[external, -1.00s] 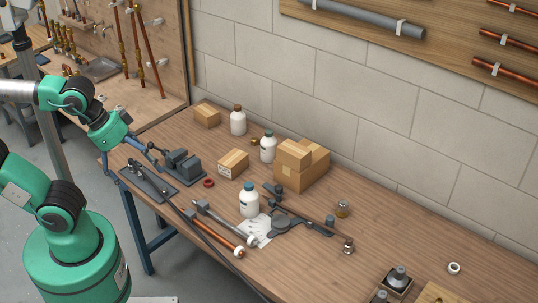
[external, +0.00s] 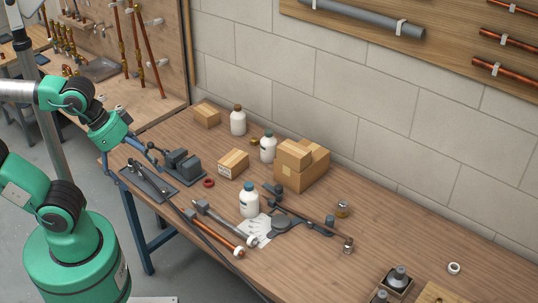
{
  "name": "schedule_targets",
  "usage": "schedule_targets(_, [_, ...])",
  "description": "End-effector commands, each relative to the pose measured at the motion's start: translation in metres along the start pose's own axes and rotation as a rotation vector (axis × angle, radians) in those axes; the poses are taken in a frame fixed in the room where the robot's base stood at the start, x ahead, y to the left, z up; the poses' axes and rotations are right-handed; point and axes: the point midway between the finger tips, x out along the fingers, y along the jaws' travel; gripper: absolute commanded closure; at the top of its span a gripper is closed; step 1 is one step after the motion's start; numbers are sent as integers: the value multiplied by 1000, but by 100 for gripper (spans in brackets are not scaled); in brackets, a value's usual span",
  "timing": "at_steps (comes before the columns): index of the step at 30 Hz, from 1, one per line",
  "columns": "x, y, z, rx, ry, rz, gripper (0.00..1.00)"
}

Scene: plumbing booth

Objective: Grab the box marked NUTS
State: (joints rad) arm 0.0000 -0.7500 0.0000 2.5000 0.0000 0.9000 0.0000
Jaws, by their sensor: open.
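Several cardboard boxes are on the wooden workbench (external: 375,205). A small box (external: 233,164) near the middle has a printed label on its front side, but I cannot read it. Another small box (external: 207,116) sits at the back left. A larger box (external: 315,170) with a smaller one (external: 294,153) against it stands near the wall. I cannot tell which is marked NUTS. My gripper (external: 143,157) is open and small in view, over the bench's left end, left of the boxes and apart from them. Its fingertips are hard to make out against the dark tools.
A grey vise-like tool (external: 181,165) stands between my gripper and the labelled box. White bottles (external: 238,122) (external: 268,148) (external: 249,200) stand around the boxes. The bench's right middle is mostly clear.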

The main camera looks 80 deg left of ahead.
Motion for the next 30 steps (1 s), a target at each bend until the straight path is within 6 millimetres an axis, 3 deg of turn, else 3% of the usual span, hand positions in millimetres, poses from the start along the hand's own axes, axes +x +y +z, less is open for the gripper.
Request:
schedule_targets(17, [1,-5,-8,11,-11,-10,0])
schedule_targets(23, [8,-20,-32,52,-51,-39,0])
schedule_targets(30, [27,-54,-76,132,-131,-87,0])
